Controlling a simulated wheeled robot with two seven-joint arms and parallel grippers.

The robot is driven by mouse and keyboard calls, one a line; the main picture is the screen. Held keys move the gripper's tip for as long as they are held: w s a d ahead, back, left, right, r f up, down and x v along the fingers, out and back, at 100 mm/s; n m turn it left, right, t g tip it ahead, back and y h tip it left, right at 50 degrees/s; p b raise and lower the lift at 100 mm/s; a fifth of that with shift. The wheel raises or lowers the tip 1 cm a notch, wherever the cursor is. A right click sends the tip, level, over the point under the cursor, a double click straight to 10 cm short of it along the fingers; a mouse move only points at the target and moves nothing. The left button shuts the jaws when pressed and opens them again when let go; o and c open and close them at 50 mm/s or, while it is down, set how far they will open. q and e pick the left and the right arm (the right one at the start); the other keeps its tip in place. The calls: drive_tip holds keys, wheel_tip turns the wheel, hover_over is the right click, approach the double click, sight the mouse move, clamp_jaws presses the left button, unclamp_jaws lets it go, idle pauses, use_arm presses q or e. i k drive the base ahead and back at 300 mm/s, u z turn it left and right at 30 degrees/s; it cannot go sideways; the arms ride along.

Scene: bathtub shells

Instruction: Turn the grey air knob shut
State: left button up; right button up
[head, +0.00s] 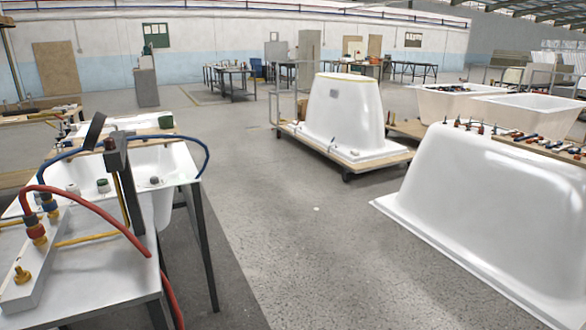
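At the lower left, a light-grey manifold block (38,255) lies on a metal-topped table. It carries brass fittings with red and blue collars and a brass knob (22,275) at its near end. I cannot pick out a grey air knob with certainty. A small dark-grey round piece (155,181) sits on the white surface behind the block, but I cannot tell whether it is a knob. Neither of my grippers is in view.
A red hose (95,203) and a blue hose (185,140) arch over the table around a dark upright post (125,185). White tub shells stand on a wheeled pallet (345,105) and at right (490,200). The grey floor (300,230) between is clear.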

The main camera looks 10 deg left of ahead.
sight(154, 179)
drive_tip(key=i, duration=2.8)
drive_tip(key=u, duration=1.65)
drive_tip(key=i, duration=0.5)
drive_tip(key=u, duration=0.3)
